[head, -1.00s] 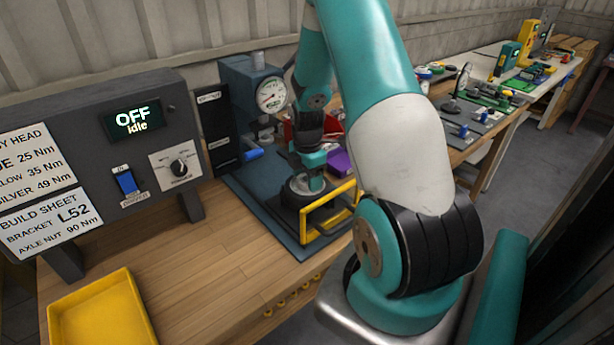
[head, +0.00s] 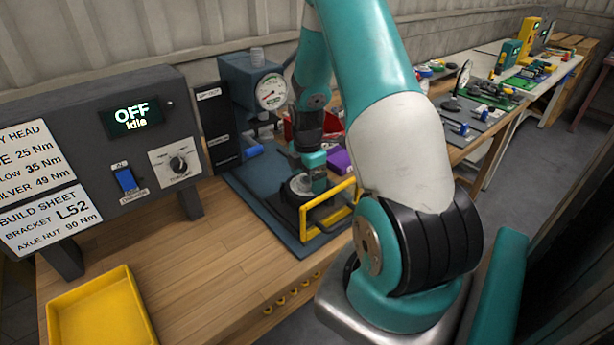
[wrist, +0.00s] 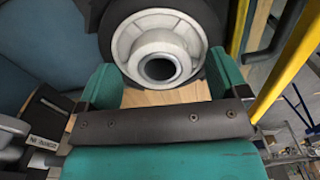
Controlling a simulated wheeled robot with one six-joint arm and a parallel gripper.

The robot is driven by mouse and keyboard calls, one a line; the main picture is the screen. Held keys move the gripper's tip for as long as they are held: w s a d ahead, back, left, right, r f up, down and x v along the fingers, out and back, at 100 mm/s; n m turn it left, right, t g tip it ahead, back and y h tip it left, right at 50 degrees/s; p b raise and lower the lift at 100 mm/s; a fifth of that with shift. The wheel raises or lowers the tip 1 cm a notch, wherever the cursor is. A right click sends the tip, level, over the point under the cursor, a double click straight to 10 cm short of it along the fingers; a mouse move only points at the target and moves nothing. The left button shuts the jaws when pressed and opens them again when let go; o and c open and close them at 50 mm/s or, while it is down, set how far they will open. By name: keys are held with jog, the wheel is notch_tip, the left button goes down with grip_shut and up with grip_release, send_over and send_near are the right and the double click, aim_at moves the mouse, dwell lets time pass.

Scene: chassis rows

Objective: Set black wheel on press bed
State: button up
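The black wheel (head: 284,201) with its pale silver hub lies on the press bed (head: 262,178), beside the yellow guard bar. In the wrist view the hub (wrist: 160,50) faces the camera at top centre, with dark tyre (wrist: 217,72) showing at its sides. My gripper (head: 312,178) is close to the wheel and partly covers it in the head view. In the wrist view its two teal fingers (wrist: 165,80) stand wide apart with the hub beyond and between them. I cannot see clearly whether the fingers touch the tyre.
The yellow guard bar (head: 328,212) stands close to the right. The gauge press (head: 252,85) is behind, with a blue handle (head: 254,151) at left. A purple block (head: 340,161) lies behind the gripper. A yellow tray (head: 70,325) is at front left; bare wood (head: 205,260) lies between.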

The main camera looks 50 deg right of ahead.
notch_tip(320, 180, up, 17)
jog(key=b, duration=0.1)
jog(key=shift+r, duration=0.2)
dwell(0.4)
dwell(0.4)
jog(key=a+r+m+t+y, duration=0.1)
jog(key=a+r+m+y, duration=0.2)
jog(key=a, duration=1.9)
jog(key=s+a+r+m+g+y, duration=0.1)
jog(key=s+a+m, duration=0.3)
jog(key=s+a, duration=1.1)
jog(key=shift+s+a+r, duration=0.15)
jog(key=shift+a+r, duration=0.55)
jog(key=shift+r, duration=0.1)
